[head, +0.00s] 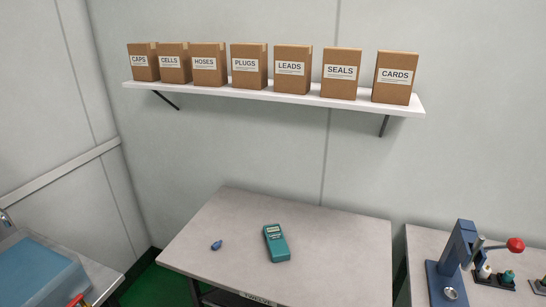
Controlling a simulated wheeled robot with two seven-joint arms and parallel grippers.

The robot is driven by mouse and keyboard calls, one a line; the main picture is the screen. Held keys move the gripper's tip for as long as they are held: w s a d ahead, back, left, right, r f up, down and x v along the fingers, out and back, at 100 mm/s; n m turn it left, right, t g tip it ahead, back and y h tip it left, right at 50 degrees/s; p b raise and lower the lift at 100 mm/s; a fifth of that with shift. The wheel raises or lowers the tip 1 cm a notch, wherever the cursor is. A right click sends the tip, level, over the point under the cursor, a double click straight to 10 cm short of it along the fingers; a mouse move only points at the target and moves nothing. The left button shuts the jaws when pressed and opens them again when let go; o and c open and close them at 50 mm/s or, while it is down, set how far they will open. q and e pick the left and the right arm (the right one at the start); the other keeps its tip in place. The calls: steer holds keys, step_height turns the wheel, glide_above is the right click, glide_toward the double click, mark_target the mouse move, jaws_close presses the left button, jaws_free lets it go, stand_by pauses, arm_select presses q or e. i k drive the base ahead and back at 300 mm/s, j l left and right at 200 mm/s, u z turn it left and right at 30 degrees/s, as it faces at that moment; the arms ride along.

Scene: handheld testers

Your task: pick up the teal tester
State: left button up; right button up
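Neither of my grippers shows in the head view.
A small blue object (216,245) lies left of the tester. A wall shelf (240,91) holds several labelled cardboard boxes. At right, a bench carries a blue press (458,257) with a red knob. The table is otherwise mostly clear.

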mark_target(279, 250)
steer(key=i+l+u, duration=0.15)
steer(key=u, duration=0.35)
steer(key=l+u, duration=0.25)
steer(key=u, duration=0.25)
steer(key=i, duration=0.05)
